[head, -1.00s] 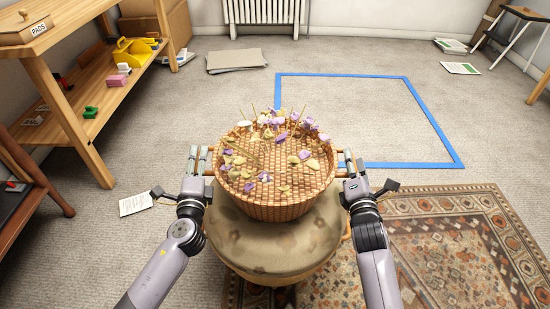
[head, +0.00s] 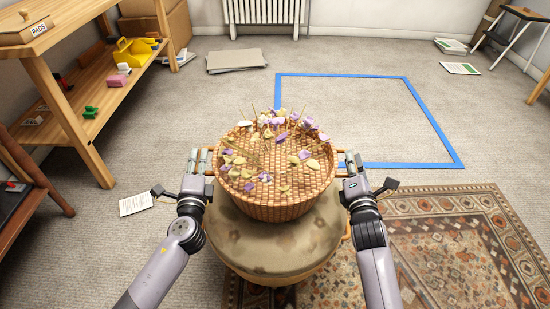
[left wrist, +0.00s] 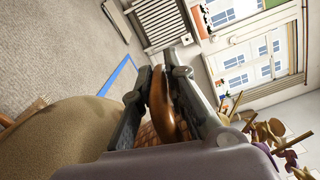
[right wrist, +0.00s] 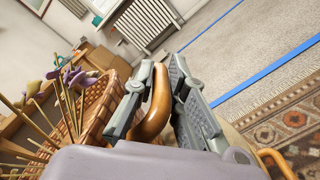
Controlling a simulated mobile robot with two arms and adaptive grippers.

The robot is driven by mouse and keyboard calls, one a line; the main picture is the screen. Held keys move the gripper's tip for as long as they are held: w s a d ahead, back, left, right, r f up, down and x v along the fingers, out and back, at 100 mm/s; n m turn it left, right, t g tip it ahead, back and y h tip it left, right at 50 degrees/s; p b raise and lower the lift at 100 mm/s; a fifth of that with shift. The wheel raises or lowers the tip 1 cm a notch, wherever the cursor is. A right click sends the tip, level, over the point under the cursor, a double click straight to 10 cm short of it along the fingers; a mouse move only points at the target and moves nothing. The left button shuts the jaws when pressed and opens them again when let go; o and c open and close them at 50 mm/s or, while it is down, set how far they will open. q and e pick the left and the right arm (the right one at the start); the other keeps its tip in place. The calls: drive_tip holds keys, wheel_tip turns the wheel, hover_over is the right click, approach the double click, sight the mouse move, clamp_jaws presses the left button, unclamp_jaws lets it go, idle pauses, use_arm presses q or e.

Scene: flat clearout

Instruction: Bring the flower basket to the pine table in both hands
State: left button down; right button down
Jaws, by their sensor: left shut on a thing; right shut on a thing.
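The flower basket (head: 278,211) is a round woven wicker basket with purple and yellowish flowers and thin stems inside. It is upright at the centre of the head view, over a round padded stool (head: 270,258); I cannot tell whether it touches the cushion. My left gripper (head: 203,160) is shut on its left handle, a brown loop that shows in the left wrist view (left wrist: 160,105). My right gripper (head: 346,162) is shut on its right handle, which shows in the right wrist view (right wrist: 155,110). I cannot identify the pine table for certain.
A light wood shelf unit (head: 60,65) with a pads box on top stands at the left. A dark brown piece of furniture (head: 28,185) is below it. A patterned rug (head: 450,245) lies at the right. Blue tape (head: 432,125) outlines clear carpet ahead. Papers (head: 460,68) lie at the right.

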drive_tip(key=shift+f, duration=0.1)
idle(0.7)
